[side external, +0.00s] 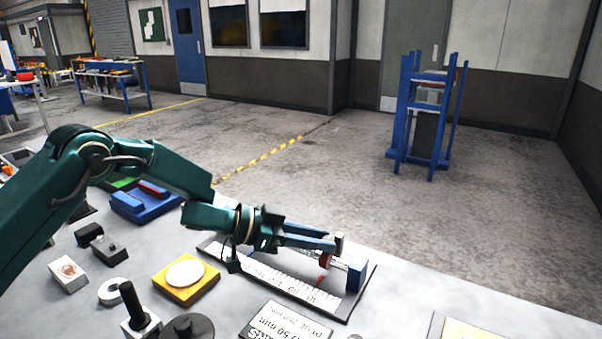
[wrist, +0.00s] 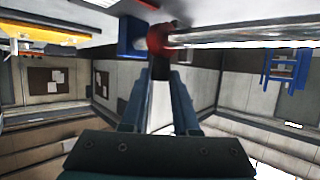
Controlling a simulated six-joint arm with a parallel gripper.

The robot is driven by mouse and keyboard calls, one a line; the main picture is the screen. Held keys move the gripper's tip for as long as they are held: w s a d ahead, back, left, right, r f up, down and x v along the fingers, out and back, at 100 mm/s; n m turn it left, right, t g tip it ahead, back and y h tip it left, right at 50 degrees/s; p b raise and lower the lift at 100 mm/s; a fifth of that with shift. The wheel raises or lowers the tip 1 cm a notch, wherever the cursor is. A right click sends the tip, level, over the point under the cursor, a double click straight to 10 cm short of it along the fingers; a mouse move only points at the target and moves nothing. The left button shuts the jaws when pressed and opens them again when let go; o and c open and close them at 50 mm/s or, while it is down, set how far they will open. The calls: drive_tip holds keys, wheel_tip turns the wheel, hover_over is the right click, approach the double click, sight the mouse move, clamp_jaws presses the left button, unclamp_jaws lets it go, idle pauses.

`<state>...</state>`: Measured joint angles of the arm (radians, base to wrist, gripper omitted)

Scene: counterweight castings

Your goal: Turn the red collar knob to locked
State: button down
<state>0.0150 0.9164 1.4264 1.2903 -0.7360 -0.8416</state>
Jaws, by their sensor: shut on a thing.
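The red collar knob (wrist: 158,42) shows at the tips of my gripper in the wrist view, beside a metal rod (wrist: 230,34) and a blue block (wrist: 131,36). In the side view a little red of the collar knob (side external: 324,263) shows under the fingertips. My gripper (side external: 334,245) reaches in low from the left and is shut on the knob, largely covering it. The fixture has a dark base with a white ruled scale (side external: 290,284) and a blue end block (side external: 349,276). The knob's lock marking cannot be read.
A yellow block with a white disc (side external: 186,275), a joystick (side external: 137,312), a grey ring (side external: 111,291) and a printed plate (side external: 286,324) lie near the fixture on the pale table (side external: 440,290). A blue tray (side external: 145,204) is behind. The table right of the fixture is mostly clear.

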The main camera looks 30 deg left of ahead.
drive_tip(key=shift+w+a+r+m+g+h, duration=0.1)
drive_tip(key=shift+w+m+g+h, duration=0.05)
drive_tip(key=shift+m+g+h, duration=0.4)
drive_tip(key=shift+w+r+m+g+h, duration=0.15)
drive_tip(key=shift+m+g+h, duration=0.2)
drive_tip(key=shift+m, duration=0.3)
drive_tip(key=shift+w+f+m+g+h, duration=0.1)
drive_tip(key=shift+m+g+h, duration=0.5)
drive_tip(key=shift+m+g, duration=0.25)
drive_tip(key=shift+a+m+g, duration=0.1)
drive_tip(key=shift+m+g, duration=0.15)
drive_tip(key=shift+g, duration=0.2)
drive_tip(key=c, duration=0.7)
unclamp_jaws()
drive_tip(key=shift+o, duration=0.2)
drive_tip(key=shift+f, duration=0.1)
drive_tip(key=shift+v, duration=2.6)
